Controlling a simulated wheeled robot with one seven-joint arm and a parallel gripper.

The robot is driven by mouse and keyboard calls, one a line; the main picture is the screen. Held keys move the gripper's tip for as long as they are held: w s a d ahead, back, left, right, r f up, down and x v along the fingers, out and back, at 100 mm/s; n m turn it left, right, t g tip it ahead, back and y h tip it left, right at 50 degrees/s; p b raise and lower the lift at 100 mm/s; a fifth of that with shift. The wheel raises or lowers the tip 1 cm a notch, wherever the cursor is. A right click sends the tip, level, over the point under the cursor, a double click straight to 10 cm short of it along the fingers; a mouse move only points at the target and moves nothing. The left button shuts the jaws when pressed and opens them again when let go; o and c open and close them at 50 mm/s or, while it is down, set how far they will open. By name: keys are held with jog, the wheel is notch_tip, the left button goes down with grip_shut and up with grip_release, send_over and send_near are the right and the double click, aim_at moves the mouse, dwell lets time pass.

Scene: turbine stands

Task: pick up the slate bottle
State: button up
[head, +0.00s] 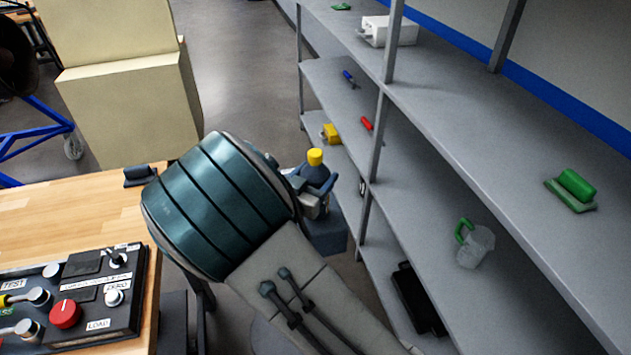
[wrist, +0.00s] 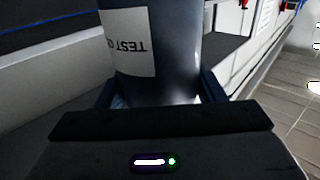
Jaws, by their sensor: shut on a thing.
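The slate bottle (head: 316,173) has a yellow cap and shows beyond my forearm in the head view, close to the shelf unit's end. In the wrist view the dark bottle (wrist: 182,45) fills the upper middle, with a white label whose "TEST" lettering reads upside down. My gripper (head: 315,188) is shut on the bottle, with a finger on each side of it in the wrist view (wrist: 160,92). The bottle's cap is out of the wrist view. I cannot tell whether its base touches anything.
A wooden table (head: 60,215) with a control panel (head: 75,295) stands left. A cream box (head: 130,100) stands behind; floor shows between.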

jog(key=r, duration=0.2)
jog(key=shift+s+d+r, duration=0.15)
jog(key=shift+d+r, duration=0.15)
jog(key=shift+r, duration=0.05)
jog(key=s+d+r+b, duration=0.1)
jog(key=s+d+r, duration=0.4)
jog(key=d, duration=0.4)
jog(key=shift+s+d+r, duration=0.3)
jog(key=shift+r, duration=0.55)
